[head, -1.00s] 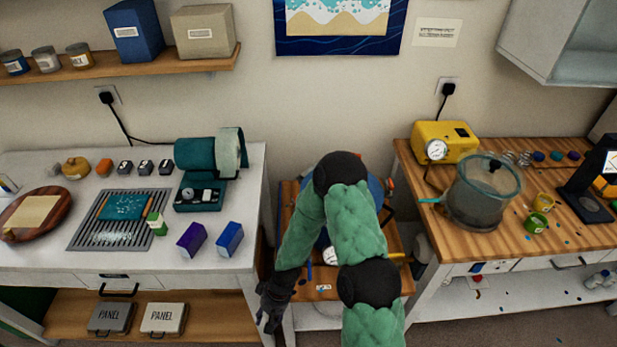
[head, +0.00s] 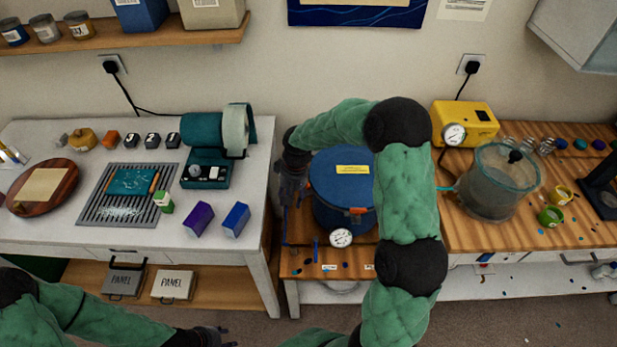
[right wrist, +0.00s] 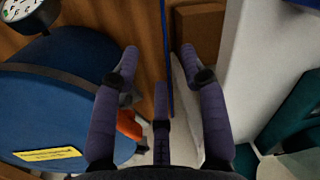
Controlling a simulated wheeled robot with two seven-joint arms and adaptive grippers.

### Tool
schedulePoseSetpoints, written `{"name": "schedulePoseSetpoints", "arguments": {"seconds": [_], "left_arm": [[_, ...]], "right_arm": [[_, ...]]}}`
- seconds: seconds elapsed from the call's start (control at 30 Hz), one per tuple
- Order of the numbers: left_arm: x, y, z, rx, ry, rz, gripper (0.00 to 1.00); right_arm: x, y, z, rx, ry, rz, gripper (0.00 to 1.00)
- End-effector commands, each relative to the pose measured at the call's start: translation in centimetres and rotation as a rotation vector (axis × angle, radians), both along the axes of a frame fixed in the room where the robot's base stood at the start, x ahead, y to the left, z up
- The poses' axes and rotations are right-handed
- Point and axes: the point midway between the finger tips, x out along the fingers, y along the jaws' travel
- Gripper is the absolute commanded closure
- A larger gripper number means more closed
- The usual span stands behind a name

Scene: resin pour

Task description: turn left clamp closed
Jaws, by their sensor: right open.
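A blue lidded pot (head: 338,195) stands on the low wooden table, with a yellow label on its lid and a round gauge (head: 341,238) at its front. In the right wrist view an orange clamp (right wrist: 129,124) sits at the pot's (right wrist: 50,100) left side, partly hidden behind a finger; whether it is closed I cannot tell. My arm hides it in the head view. An orange clamp (head: 357,211) shows at the front right. My right gripper (head: 288,198) points down beside the pot's left side, its fingers (right wrist: 160,55) apart and empty. My left gripper (head: 222,336) is low at the bottom edge, its fingers unclear.
The white workbench (head: 130,238) stands close left of my right gripper, with a teal machine (head: 205,150) near its edge. A wooden-topped bench (head: 470,228) on the right holds a clear vessel (head: 493,185) and a yellow pump (head: 465,122). A thin blue rod (right wrist: 166,60) shows between my right fingers.

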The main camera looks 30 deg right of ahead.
Motion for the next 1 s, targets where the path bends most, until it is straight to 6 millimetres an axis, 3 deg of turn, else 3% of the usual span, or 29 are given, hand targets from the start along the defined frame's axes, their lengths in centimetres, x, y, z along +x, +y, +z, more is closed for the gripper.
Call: {"name": "schedulePoseSetpoints", "arguments": {"seconds": [0.03,0.1,0.2,0.37,0.57,1.0], "left_arm": [[0.0,0.0,0.2,0.0,0.0,0.0,0.6],[0.0,0.0,0.3,0.0,0.0,0.0,0.6],[0.0,0.0,0.4,0.0,0.0,0.0,0.6],[0.0,0.0,0.4,0.0,0.0,0.0,0.6],[0.0,0.0,-0.2,0.0,0.0,0.0,0.6],[0.0,0.0,-1.8,0.0,0.0,0.0,0.6]], "right_arm": [[1.0,-1.6,3.1,-0.031,-0.014,-0.008,0.56],[1.5,-3.4,6.5,-0.069,-0.01,-0.018,0.56],[1.7,-5.2,10.1,-0.112,-0.002,-0.033,0.56],[1.5,-6.6,12.5,-0.141,0.008,-0.049,0.56],[1.4,-6.6,10.6,-0.143,0.013,-0.048,0.56],[1.4,-6.6,3.4,-0.142,0.011,-0.049,0.56]]}}
